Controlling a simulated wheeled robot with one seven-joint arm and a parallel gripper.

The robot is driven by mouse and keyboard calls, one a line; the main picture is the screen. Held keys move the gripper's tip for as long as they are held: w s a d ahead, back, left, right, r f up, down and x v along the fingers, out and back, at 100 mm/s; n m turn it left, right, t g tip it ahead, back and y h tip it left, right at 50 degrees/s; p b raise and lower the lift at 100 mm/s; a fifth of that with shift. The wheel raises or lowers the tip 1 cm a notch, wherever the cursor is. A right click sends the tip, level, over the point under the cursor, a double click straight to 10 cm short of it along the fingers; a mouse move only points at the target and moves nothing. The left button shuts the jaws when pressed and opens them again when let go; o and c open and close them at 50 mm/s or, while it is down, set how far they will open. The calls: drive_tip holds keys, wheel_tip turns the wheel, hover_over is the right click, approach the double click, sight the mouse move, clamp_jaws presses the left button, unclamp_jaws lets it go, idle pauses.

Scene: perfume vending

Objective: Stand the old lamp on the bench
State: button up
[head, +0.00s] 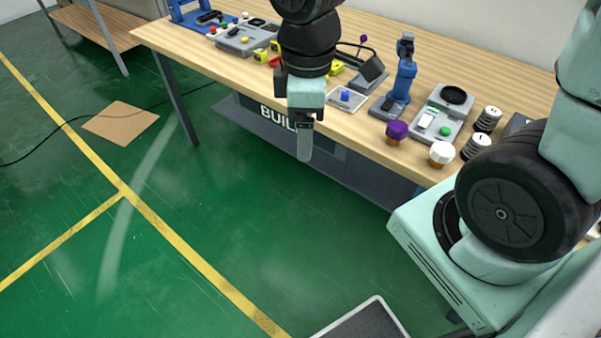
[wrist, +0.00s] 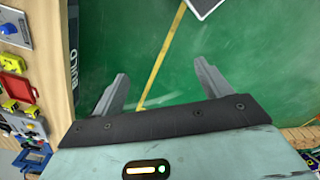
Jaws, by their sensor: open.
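The wooden bench (head: 470,62) runs diagonally across the upper part of the head view, with several small devices on it. A strip of its edge shows at the left of the wrist view (wrist: 54,60). I cannot pick out an old lamp in either view. My gripper (head: 304,158) hangs in front of the bench's front edge, over the green floor, in the head view. In the wrist view my gripper (wrist: 160,72) shows two fingers wide apart, with nothing between them but floor and a yellow line.
A blue upright device (head: 404,77), a purple knob (head: 396,131), a white knob (head: 441,153) and striped cylinders (head: 476,146) stand along the bench's right part. A grey button panel (head: 243,38) is at its left. A brown sheet (head: 121,123) and a cable lie on otherwise open floor.

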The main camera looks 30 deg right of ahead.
drive_tip(key=s+a+r+m, duration=0.1)
drive_tip(key=s+a+m, duration=0.3)
drive_tip(key=s, duration=0.6)
drive_tip(key=a, duration=0.2)
drive_tip(key=shift+s+a+r, duration=0.15)
drive_tip(key=shift+a+r, duration=0.25)
